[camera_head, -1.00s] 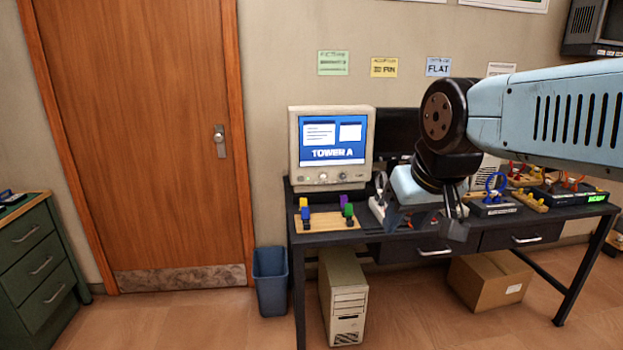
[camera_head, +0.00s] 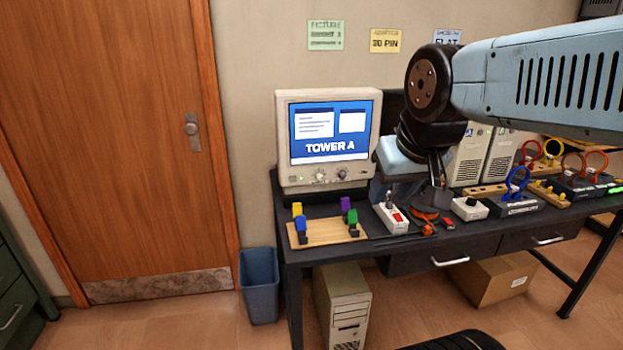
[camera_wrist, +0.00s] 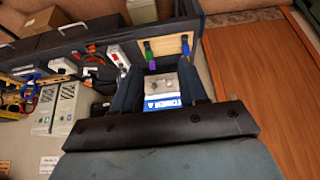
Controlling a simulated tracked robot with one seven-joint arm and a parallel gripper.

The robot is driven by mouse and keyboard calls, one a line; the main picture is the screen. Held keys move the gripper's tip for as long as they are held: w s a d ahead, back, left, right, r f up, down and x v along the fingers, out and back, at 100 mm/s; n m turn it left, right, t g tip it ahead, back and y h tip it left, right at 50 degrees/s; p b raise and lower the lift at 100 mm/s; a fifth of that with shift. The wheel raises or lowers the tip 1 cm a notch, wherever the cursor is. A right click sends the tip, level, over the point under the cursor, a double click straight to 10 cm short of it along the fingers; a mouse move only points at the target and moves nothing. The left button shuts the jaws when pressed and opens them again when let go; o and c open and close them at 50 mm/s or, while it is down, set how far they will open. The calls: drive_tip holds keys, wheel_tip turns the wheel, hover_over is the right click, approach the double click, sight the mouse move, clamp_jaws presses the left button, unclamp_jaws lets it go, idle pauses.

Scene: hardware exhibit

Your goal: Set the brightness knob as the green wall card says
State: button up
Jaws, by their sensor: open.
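The beige monitor (camera_head: 284,135) stands on the left end of the dark bench, its blue screen reading "TOWER A". Two knobs show under its screen, a left knob (camera_head: 320,177) and a right knob (camera_head: 342,174); I cannot tell which is brightness, nor read their settings. The green wall card (camera_head: 325,35) hangs above the monitor, headed "PICTURE"; its smaller lines are too blurred to read surely. My gripper (camera_head: 410,195) is open and empty, right of the monitor and apart from it. In the wrist view the monitor (camera_wrist: 162,102) appears between the fingers of my gripper (camera_wrist: 161,72).
A wooden board (camera_head: 325,236) with coloured clips lies before the monitor. A white switch box (camera_head: 391,218), red-handled tools (camera_head: 425,214) and a small knob box (camera_head: 469,208) lie to its right. A blue bin (camera_head: 260,285) stands left of the bench, by the door (camera_head: 110,140).

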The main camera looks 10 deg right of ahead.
sight(321, 179)
drive_tip(key=shift+d, duration=0.2)
drive_tip(key=shift+o, duration=1)
drive_tip(key=shift+w, duration=0.25)
drive_tip(key=w+d+f+m+t, duration=0.15)
drive_tip(key=w+f+m, duration=0.25)
drive_tip(key=w, duration=0.8)
drive_tip(key=w+f+m+t, duration=0.3)
drive_tip(key=w+f+m, duration=0.1)
drive_tip(key=w, duration=0.7)
drive_tip(key=w+f+m+t+y, duration=0.2)
drive_tip(key=w+f+m+t, duration=0.6)
drive_tip(key=w+f+m, duration=0.6)
drive_tip(key=shift+m, duration=0.4)
drive_tip(key=w, duration=0.3)
drive_tip(key=w+f, duration=0.1)
drive_tip(key=w, duration=0.3)
drive_tip(key=w+f, duration=0.1)
drive_tip(key=w, duration=0.3)
drive_tip(key=shift+w+a, duration=0.2)
clamp_jaws()
